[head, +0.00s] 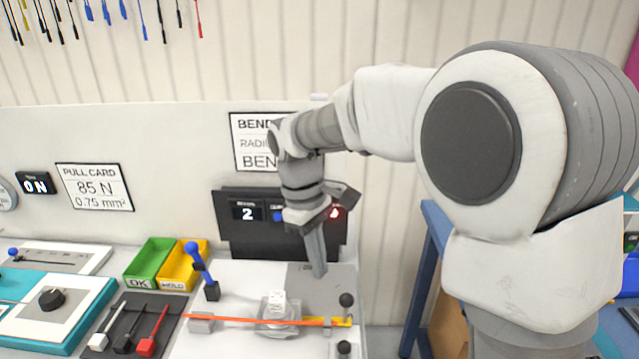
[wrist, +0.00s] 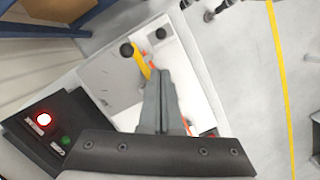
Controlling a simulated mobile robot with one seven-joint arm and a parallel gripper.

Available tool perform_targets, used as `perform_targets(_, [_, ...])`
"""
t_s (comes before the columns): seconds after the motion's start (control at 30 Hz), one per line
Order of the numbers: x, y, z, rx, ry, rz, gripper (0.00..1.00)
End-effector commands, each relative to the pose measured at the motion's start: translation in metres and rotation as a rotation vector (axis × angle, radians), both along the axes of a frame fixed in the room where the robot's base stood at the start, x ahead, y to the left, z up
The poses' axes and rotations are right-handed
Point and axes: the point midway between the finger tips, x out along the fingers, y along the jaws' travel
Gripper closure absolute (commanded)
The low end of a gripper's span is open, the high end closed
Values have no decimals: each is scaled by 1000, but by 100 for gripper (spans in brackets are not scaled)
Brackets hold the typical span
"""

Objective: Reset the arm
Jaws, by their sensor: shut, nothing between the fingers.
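My arm reaches in from the right in the head view. My gripper (head: 318,272) points down over the right part of the white fixture plate (head: 235,280). Its fingers are together with nothing between them. In the wrist view the shut fingers of my gripper (wrist: 163,80) point toward the plate and cover part of it. I cannot tell whether the fingertips touch the plate.
An orange cable (head: 250,320) lies across the plate by a black-knobbed post (head: 346,300). A blue-handled lever (head: 200,265) stands left. A dark display box (head: 235,240) is behind my gripper. Green (head: 150,262) and yellow (head: 180,272) bins stand further left.

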Motion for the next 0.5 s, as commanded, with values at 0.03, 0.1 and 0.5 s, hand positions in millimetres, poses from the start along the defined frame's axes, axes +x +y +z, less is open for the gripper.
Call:
perform_targets(0.03, [-2,-3,4,1,-10,-12,100])
perform_targets(0.1, [-6,-9,10,5,-33,-39,100])
perform_targets(0.5, [-59,-70,58,73,-258,-335,100])
